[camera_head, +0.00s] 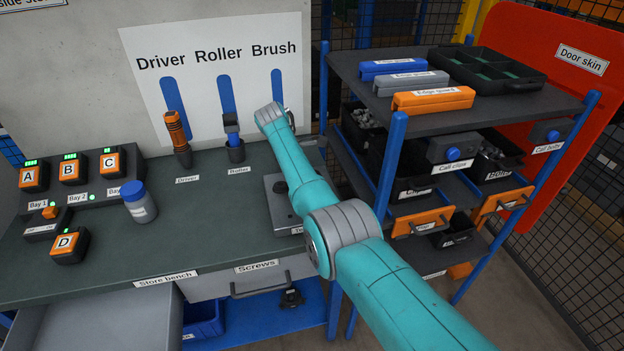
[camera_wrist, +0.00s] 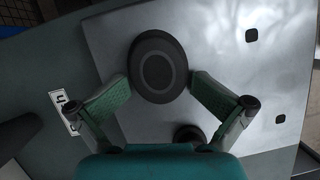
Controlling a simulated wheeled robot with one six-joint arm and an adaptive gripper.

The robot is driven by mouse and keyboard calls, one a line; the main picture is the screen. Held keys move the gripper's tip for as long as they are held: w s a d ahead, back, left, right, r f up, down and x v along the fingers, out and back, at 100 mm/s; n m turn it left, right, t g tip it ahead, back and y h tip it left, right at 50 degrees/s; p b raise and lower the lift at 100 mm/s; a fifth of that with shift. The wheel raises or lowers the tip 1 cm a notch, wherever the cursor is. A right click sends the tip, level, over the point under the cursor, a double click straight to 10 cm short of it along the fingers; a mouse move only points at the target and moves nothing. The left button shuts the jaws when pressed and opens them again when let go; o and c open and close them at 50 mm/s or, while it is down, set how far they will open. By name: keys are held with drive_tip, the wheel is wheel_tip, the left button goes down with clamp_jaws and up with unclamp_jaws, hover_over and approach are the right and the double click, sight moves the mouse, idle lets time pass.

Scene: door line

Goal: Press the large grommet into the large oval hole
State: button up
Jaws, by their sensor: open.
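A large, dark, round grommet (camera_wrist: 158,67) with a concentric ring face shows in the wrist view on a grey metal panel (camera_wrist: 230,50). I cannot tell whether it lies on the panel or sits in a hole; no open large oval hole shows. My gripper (camera_wrist: 160,85) is open, with one green-padded finger on each side of the grommet's lower part, and I see no clear contact. A smaller dark round piece (camera_wrist: 188,134) lies near the right finger's base. In the head view the panel (camera_head: 284,214) lies on the bench, partly behind my arm, which hides my gripper.
The green store bench (camera_head: 110,255) holds lettered battery packs (camera_head: 70,168), a blue-capped bottle (camera_head: 139,202) and an orange driver (camera_head: 178,138). A shelf rack (camera_head: 510,105) stands close to the right of the bench. An open drawer (camera_head: 100,320) juts out at front left.

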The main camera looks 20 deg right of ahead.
drive_tip(key=s+d+v, duration=0.1)
drive_tip(key=v, duration=1)
drive_tip(key=shift+w+r, duration=0.3)
drive_tip(key=shift+w, duration=0.1)
